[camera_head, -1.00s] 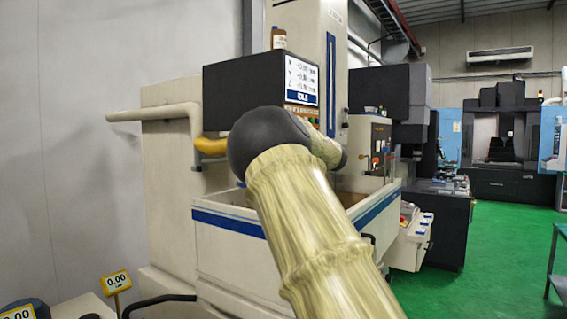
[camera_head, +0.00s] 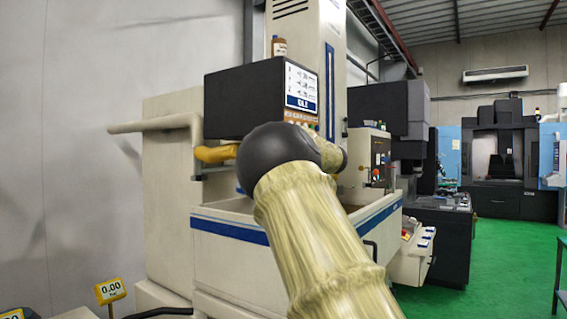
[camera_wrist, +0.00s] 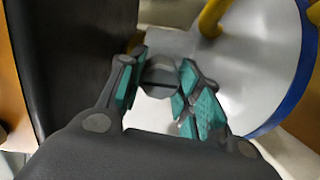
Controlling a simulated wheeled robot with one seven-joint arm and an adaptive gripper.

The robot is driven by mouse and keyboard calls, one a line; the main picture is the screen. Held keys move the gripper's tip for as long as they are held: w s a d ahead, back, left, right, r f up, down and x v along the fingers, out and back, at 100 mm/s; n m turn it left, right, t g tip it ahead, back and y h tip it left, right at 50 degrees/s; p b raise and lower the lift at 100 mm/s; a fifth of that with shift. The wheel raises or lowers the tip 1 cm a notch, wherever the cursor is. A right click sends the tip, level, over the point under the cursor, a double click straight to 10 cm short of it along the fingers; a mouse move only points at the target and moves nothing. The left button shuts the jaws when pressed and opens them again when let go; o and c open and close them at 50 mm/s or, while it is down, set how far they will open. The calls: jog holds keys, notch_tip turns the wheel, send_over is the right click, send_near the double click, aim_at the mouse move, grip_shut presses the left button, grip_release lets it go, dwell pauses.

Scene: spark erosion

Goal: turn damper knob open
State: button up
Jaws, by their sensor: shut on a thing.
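The damper knob (camera_wrist: 160,80), a small dark grey knob with a ridge across its face, shows in the wrist view between the teal-padded fingers of my gripper (camera_wrist: 158,75). My gripper is shut on it. The lower part of the right finger covers some of the surface behind. In the head view my own arm hides both the gripper and the knob, so the knob's angle there cannot be told.
A white round surface with a blue rim (camera_wrist: 303,70) and a yellow pipe (camera_wrist: 211,18) lie close to the right finger. The machine's dark screen housing (camera_head: 245,98) and blue-striped tank (camera_head: 228,228) stand around my arm. Green floor (camera_head: 500,255) is free at right.

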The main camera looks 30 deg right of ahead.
dwell(0.3)
jog(key=o, duration=1.1)
jog(key=shift+w+a, duration=0.15)
jog(key=shift+w, duration=0.05)
jog(key=shift+c, duration=0.2)
jog(key=shift+s+d, duration=0.2)
jog(key=s+d, duration=0.2)
jog(key=s, duration=0.9)
jog(key=shift+s, duration=0.3)
